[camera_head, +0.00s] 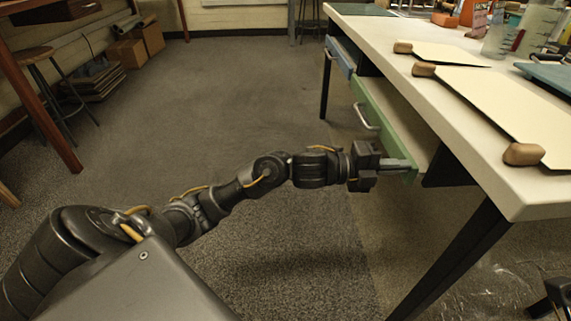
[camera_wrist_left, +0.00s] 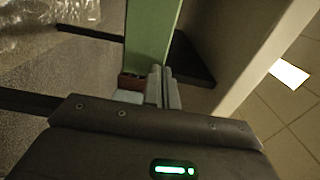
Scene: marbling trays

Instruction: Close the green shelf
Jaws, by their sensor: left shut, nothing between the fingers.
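The green shelf (camera_head: 377,125) is a drawer under the white table, with a pale bar handle on its front. It stands pulled out from beneath the tabletop. My left gripper (camera_head: 398,164) is shut and empty at the near end of the green front. In the left wrist view the shut fingers (camera_wrist_left: 163,86) are close to the end of the green panel (camera_wrist_left: 152,35); I cannot tell whether they touch it. A dark jointed part at the bottom right corner of the head view may belong to my right arm; its fingers are not clear.
A blue drawer (camera_head: 341,57) is farther along under the table (camera_head: 468,120). Cream boards with brown blocks, a blue tray and bottles stand on top. A black table leg (camera_head: 455,255) slants down nearby. The floor to the left is clear; a stool (camera_head: 52,85) stands far left.

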